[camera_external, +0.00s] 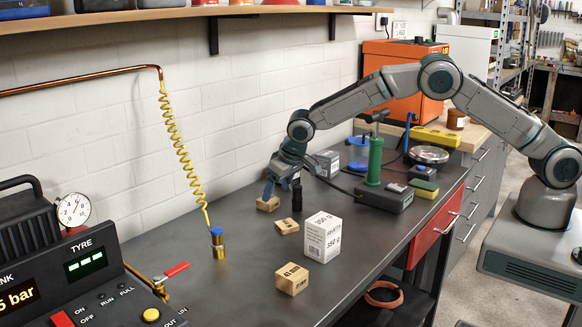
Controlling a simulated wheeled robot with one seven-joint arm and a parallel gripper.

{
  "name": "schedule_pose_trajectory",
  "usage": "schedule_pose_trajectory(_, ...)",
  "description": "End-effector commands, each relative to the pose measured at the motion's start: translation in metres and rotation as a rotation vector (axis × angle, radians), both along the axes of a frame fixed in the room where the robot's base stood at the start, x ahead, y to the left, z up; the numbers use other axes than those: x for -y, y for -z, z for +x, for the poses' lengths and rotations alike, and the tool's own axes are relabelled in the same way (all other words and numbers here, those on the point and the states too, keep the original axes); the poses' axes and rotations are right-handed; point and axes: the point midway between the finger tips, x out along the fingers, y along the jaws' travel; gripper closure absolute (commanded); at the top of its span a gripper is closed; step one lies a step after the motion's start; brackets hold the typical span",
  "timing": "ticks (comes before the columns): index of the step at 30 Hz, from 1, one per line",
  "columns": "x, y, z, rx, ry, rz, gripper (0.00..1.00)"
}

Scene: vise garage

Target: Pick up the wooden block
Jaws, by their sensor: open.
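Three small wooden blocks with dark print are on the dark grey workbench. One wooden block (267,204) is farthest back, right below my gripper. A second, flatter wooden block (287,227) lies a little nearer. The third, cube-shaped wooden block (292,280) is nearest the camera. My gripper (277,190) is open and points down, with its blue fingers just above or beside the farthest block. The view is too small to tell whether they touch it.
A dark upright cylinder (297,196) stands close to my gripper. A white printed box (321,237) stands right of the blocks, and a grey box (327,163) behind. A brass fitting (217,244) stands at left. The green-handled device (375,165) is at right.

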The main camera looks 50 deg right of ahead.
Motion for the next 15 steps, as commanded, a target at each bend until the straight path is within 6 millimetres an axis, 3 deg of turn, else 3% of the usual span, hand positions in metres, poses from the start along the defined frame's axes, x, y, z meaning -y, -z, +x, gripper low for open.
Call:
schedule_pose_trajectory(7, -0.002, 0.026, 0.014, -0.002, 0.0, -0.001, 0.29)
schedule_pose_trajectory(15, -0.002, 0.035, 0.018, 0.001, 0.0, 0.0, 0.29)
